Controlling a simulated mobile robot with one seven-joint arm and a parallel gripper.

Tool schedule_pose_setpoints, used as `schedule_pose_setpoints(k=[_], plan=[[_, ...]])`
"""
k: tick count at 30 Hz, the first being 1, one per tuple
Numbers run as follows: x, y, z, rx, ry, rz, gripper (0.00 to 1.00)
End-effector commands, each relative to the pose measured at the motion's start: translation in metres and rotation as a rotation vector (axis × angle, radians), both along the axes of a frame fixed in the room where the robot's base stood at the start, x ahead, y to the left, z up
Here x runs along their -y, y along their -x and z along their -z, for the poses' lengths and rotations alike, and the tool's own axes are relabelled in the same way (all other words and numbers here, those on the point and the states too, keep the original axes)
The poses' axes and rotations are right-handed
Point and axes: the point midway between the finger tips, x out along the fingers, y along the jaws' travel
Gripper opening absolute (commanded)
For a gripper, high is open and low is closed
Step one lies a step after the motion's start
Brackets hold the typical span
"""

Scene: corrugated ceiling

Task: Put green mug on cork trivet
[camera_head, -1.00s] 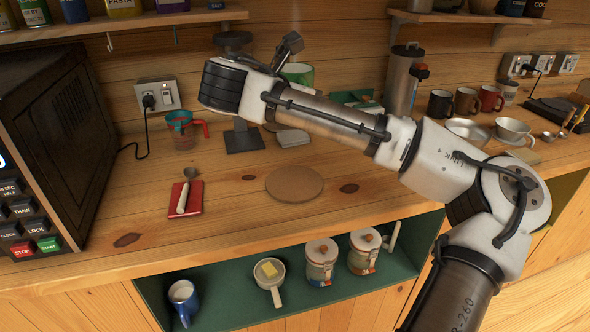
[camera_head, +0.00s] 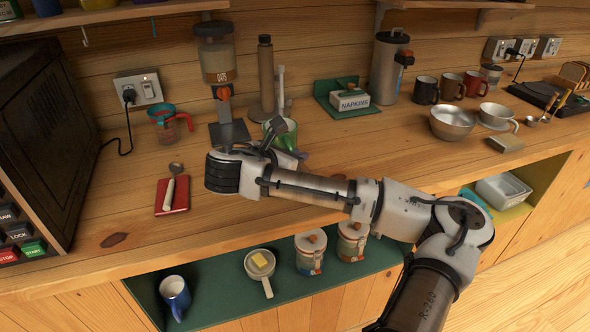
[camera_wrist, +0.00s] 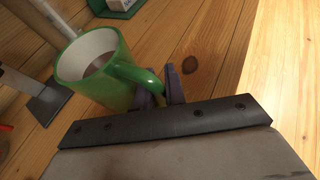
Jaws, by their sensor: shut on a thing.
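The green mug (camera_head: 285,131), white inside, shows partly behind my arm in the camera_head view. It shows large in the wrist view (camera_wrist: 92,78), with its handle toward my gripper. My gripper (camera_wrist: 161,92) is shut on the mug's handle, with a finger on each side. In the camera_head view the fingers (camera_head: 301,155) are mostly hidden by my wrist. I cannot tell whether the mug's base touches anything. The cork trivet is not visible now; my arm covers the counter where it lay in the earlier view.
A grinder (camera_head: 218,75) and a tall brown mill (camera_head: 266,72) stand behind the mug. Several mugs, a metal bowl (camera_head: 452,122) and a cup are further right.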

Motion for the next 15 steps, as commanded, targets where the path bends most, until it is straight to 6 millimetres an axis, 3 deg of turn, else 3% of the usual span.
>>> schedule_pose_setpoints(k=[15], plan=[[0.0, 0.0, 0.043, 0.003, -0.001, 0.0, 0.0]])
